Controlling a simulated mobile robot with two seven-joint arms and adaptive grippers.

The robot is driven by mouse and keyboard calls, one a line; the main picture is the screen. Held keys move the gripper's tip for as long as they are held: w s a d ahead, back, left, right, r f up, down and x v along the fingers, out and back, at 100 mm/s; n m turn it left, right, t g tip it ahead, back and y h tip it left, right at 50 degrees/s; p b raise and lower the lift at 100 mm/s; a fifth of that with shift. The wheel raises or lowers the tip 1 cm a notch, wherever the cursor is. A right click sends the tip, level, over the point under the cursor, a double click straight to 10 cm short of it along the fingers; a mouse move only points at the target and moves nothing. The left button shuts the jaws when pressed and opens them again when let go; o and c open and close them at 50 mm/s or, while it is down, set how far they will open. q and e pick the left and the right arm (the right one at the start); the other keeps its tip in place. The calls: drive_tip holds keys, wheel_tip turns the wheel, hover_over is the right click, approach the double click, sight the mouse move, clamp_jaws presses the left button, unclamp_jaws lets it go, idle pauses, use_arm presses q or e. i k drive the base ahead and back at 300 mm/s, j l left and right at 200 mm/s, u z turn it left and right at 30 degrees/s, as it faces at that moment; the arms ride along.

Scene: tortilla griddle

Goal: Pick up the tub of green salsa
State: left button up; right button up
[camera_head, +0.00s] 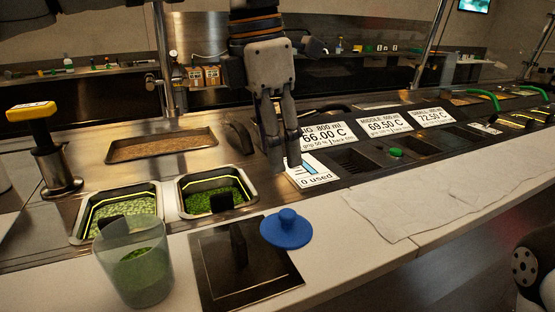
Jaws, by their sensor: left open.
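A clear tub of green salsa (136,268) stands upright on the light front counter at the lower left, with green contents low inside it. It overlaps the front edge of the left green-filled well in the picture. My left gripper (284,160) is at the upper middle, pointing down, with its two dark fingers apart and nothing seen between them. It is above the steel counter near the white sign, well to the right of and behind the tub. My right gripper is not seen.
Two sunken wells of chopped green filling (209,201) lie behind the tub. A dark square board with an upright handle (238,246) and a blue knobbed lid (286,230) lie to its right. A yellow-topped dispenser (47,150) stands at left.

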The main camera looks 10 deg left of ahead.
sight(133, 251)
drive_tip(key=k+l, duration=0.85)
